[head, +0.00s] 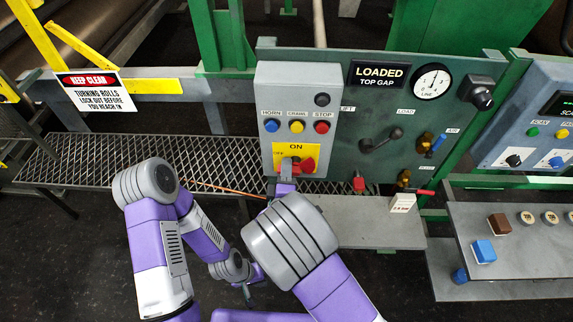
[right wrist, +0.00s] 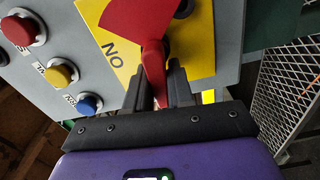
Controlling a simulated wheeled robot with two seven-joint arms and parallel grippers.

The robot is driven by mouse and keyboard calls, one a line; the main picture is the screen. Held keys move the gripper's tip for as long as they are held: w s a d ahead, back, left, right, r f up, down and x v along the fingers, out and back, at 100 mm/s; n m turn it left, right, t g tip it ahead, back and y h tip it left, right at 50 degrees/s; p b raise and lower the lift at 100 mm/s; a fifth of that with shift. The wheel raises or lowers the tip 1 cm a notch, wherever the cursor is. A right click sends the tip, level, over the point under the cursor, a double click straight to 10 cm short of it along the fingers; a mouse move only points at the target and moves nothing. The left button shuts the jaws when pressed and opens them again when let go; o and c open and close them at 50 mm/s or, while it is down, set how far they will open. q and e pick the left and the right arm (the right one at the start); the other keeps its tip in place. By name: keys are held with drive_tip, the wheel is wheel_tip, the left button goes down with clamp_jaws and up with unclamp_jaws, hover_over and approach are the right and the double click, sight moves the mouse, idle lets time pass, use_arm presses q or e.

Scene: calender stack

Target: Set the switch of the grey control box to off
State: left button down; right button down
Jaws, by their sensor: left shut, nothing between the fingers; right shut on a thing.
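The grey control box (head: 264,100) hangs upright at the centre of the head view. Its yellow plate (head: 279,149) reads ON at the top, with a small label at its left. The red switch (head: 307,165) sits on this plate, partly hidden by my right gripper (head: 286,174). In the right wrist view the gripper (right wrist: 157,98) is shut on the narrow end of the red switch handle (right wrist: 152,62). I cannot tell clearly which setting the switch is at. My left gripper (head: 248,294) is shut and empty, low and apart from the box.
Blue (head: 271,125), yellow (head: 296,126) and red (head: 321,127) buttons sit above the plate. A green panel (head: 364,125) with a gauge and valves adjoins at right. A mesh shelf (head: 110,150) runs left, and a grey ledge (head: 352,232) lies below the panel.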

drive_tip(key=shift+f+n, duration=0.15)
drive_tip(key=shift+n, duration=0.45)
drive_tip(key=shift+p, duration=0.3)
drive_tip(key=c, duration=1.1)
unclamp_jaws()
drive_tip(key=shift+s, duration=0.1)
drive_tip(key=s, duration=0.7)
drive_tip(key=shift+s, duration=0.25)
drive_tip(key=shift+f, duration=0.1)
